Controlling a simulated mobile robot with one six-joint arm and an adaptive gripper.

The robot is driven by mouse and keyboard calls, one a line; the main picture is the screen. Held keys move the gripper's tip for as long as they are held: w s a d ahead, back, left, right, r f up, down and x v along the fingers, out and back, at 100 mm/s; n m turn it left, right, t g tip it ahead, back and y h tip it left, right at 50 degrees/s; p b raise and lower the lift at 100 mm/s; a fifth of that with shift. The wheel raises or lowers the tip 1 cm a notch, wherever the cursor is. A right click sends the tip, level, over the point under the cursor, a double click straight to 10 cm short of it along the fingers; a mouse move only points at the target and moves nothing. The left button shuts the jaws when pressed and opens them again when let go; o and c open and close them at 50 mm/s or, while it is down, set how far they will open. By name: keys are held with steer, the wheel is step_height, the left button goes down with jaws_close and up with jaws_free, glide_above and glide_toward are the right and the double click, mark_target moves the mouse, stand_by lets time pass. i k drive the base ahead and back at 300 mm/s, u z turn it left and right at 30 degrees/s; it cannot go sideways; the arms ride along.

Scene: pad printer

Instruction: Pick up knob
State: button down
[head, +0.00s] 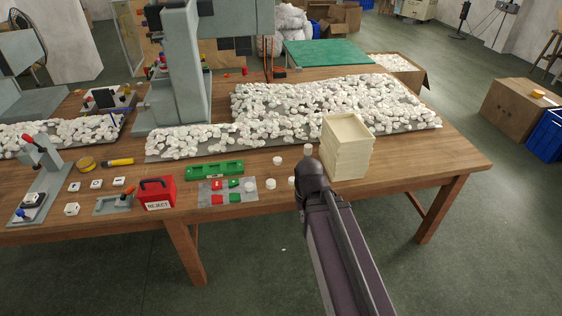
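Many white knobs (320,105) lie heaped on a flat grey sheet across the back right of the wooden table. Several loose white knobs, one of them here (277,160), lie on the bare wood in front of the heap. My dark arm reaches up from the bottom right, and its rounded end is in front of the table's front edge, left of a stack of cream trays (346,147). A small pale piece shows just above the arm's end; I cannot tell what it is. My gripper's fingers do not show.
A green fixture (214,171), a grey plate (240,184) with red and green parts and a red reject box (157,192) stand near the front edge. A cardboard box (400,71) is behind the heap.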

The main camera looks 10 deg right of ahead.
mark_target(276, 160)
steer(key=u, duration=0.1)
steer(key=i, duration=0.95)
steer(key=u, duration=0.1)
steer(key=k, duration=0.55)
steer(key=z, duration=1.1)
